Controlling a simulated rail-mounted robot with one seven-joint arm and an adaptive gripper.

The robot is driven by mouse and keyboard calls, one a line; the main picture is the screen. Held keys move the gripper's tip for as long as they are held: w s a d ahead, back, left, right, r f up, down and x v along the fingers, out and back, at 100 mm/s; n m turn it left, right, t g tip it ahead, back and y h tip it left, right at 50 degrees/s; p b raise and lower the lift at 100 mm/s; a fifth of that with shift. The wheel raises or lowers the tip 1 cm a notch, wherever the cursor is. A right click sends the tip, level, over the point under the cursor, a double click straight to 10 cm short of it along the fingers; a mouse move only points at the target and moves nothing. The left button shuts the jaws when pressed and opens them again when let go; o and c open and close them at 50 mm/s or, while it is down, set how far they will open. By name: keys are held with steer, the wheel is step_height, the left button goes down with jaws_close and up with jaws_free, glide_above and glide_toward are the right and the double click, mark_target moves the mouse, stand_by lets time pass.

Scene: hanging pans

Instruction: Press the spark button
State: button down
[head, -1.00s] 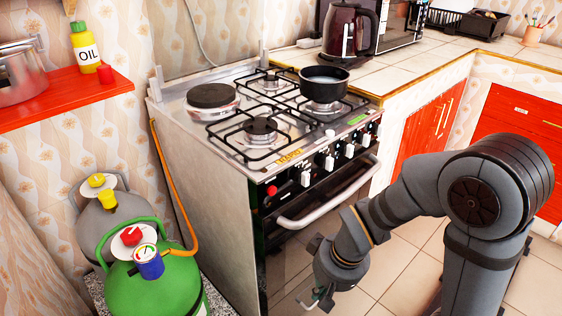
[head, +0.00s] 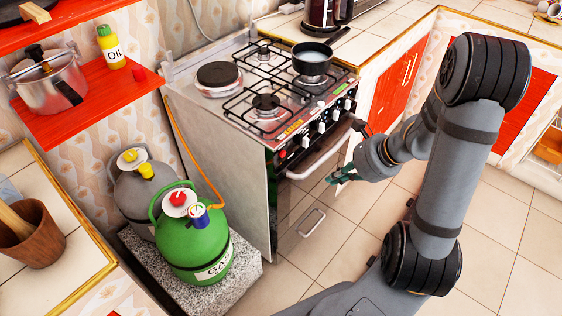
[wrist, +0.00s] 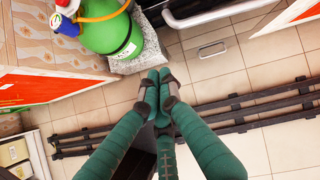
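The stove (head: 215,130) stands against the wall, its front panel facing right and toward me. A small red button (head: 282,154) sits at the panel's left end, beside a row of white knobs (head: 306,141). No label reads clearly, so I cannot confirm that it is the spark button. My gripper (head: 342,178) is in front of the oven door, below and right of the red button, and apart from it. In the wrist view its green fingers meet at the tips (wrist: 157,78), with nothing between them. The red button does not show clearly in the wrist view.
The oven handle (head: 318,158) juts out between my gripper and the panel. A green gas bottle (head: 192,238) and a grey one (head: 140,195) stand left of the stove. Tiled floor (head: 345,245) is free in front.

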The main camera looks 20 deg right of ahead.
mark_target(283, 154)
steer(key=w+r+m+t, duration=0.1)
steer(key=w+m, duration=0.1)
steer(key=w+r+m+t, duration=0.1)
steer(key=w+r+m, duration=0.1)
steer(key=shift+w+r+m, duration=0.1)
steer(key=shift+w+m, duration=0.1)
steer(key=shift+m, duration=0.1)
steer(key=shift+a, duration=0.1)
steer(key=w+a+r+b+x, duration=0.1)
steer(key=w+r+x, duration=0.1)
steer(key=x, duration=1)
steer(key=shift+w+f, duration=0.2)
steer(key=shift+a, duration=0.15)
